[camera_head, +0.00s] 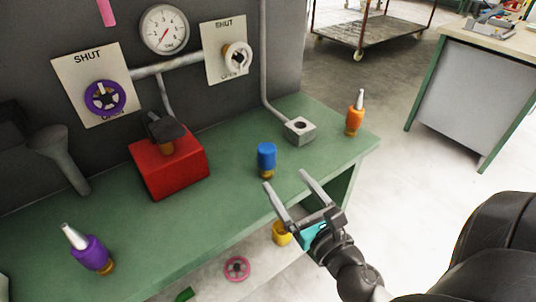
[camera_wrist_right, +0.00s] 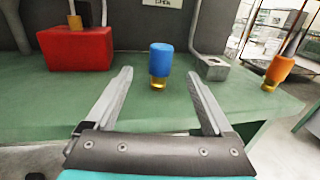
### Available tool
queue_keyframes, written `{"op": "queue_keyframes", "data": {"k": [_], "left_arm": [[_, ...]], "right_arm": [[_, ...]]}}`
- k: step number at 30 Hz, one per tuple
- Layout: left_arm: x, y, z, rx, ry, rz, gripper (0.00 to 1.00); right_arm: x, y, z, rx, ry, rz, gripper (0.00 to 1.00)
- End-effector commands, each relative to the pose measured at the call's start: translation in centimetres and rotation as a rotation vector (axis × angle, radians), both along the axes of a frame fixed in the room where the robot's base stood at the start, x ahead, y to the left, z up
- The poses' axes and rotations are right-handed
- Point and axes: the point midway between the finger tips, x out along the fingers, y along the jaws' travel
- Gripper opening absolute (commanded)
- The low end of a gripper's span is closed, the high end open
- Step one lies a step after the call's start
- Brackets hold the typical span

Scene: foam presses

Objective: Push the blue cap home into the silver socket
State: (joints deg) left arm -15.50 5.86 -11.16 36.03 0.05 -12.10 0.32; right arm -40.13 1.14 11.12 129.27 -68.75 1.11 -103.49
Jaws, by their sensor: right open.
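The blue cap (camera_head: 266,155) stands upright on the green bench, with a brass-coloured lower end. It also shows in the right wrist view (camera_wrist_right: 161,60), centred beyond the fingertips. The silver socket (camera_head: 300,130) is a small grey block with a dark round hole on top, behind and right of the cap; it also shows in the right wrist view (camera_wrist_right: 211,68). A conduit runs from it up the wall. My right gripper (camera_head: 286,179) is open and empty, its fingers pointing towards the cap and apart from it. My left gripper is not in view.
A red box (camera_head: 168,165) stands left of the cap. An orange-capped piece (camera_head: 355,114) stands near the bench's right end, and a purple one (camera_head: 90,252) at front left. Valve wheels and a gauge (camera_head: 164,29) are on the wall. Bench around the cap is clear.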

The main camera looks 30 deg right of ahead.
Motion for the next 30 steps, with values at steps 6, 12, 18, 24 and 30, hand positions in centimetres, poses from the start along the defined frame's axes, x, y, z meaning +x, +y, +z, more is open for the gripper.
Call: {"op": "queue_keyframes", "data": {"k": [6,12,18,24,30], "left_arm": [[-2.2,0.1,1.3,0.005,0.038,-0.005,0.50],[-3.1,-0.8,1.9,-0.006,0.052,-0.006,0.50],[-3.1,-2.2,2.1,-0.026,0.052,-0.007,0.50],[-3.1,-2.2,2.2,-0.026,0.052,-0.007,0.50],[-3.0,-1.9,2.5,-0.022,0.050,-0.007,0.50]], "right_arm": [[3.4,-0.4,0.4,0.000,-0.003,0.003,0.86],[6.4,-0.8,0.3,0.001,-0.001,0.001,0.86],[8.4,-1.0,0.1,0.004,0.000,0.001,0.86],[9.1,-1.1,0.1,0.004,0.001,0.000,0.86],[11.5,-1.6,0.4,0.003,-0.002,0.001,0.86]]}}
